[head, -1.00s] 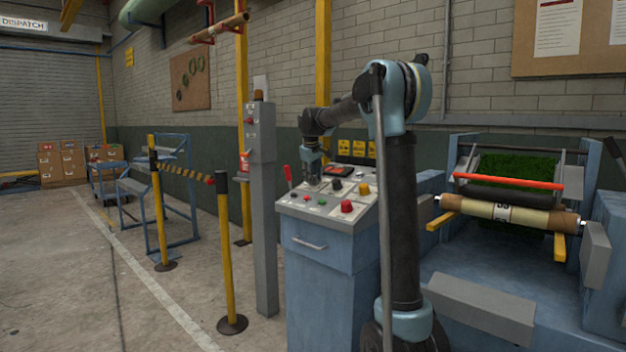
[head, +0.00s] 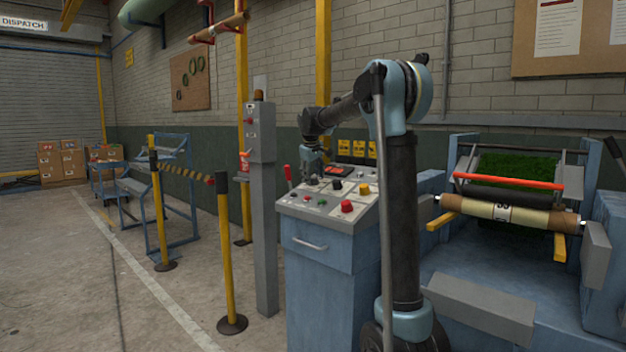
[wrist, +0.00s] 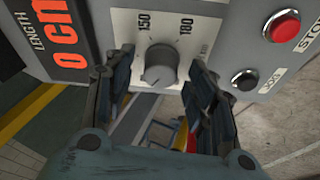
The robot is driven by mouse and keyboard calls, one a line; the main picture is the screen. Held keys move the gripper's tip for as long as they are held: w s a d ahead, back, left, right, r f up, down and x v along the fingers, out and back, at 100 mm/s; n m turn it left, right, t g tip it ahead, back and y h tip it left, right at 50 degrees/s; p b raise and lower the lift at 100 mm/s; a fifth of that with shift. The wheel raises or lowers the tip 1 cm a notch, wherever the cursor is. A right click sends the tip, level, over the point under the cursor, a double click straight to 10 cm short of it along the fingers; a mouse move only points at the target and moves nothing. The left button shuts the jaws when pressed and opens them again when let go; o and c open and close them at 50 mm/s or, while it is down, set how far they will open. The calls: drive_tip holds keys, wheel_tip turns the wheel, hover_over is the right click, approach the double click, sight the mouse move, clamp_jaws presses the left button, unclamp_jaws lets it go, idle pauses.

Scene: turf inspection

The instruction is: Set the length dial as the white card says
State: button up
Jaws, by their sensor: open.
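The length dial (wrist: 160,65) is a grey round knob on a pale scale plate marked 150 and 180, in the upper middle of the wrist view. The length display (wrist: 68,45) beside it reads 0 cm in orange. My gripper (wrist: 161,62) is open, with one finger on each side of the dial; gaps show between fingers and knob. In the head view my gripper (head: 312,170) is over the far left of the control panel (head: 312,205), where the arm hides the dial. Which white card is meant I cannot tell; writing on the wall sheets (head: 557,28) is too small to read.
A red STOP button (wrist: 282,26) and a black JOG button (wrist: 245,79) are right of the dial. A grey post (head: 262,200) stands left of the console. A turf machine with a wrapped roll (head: 470,207) is at right. Open floor lies at left.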

drive_tip(key=v, duration=1.1)
drive_tip(key=shift+r, duration=0.3)
drive_tip(key=shift+s, duration=0.15)
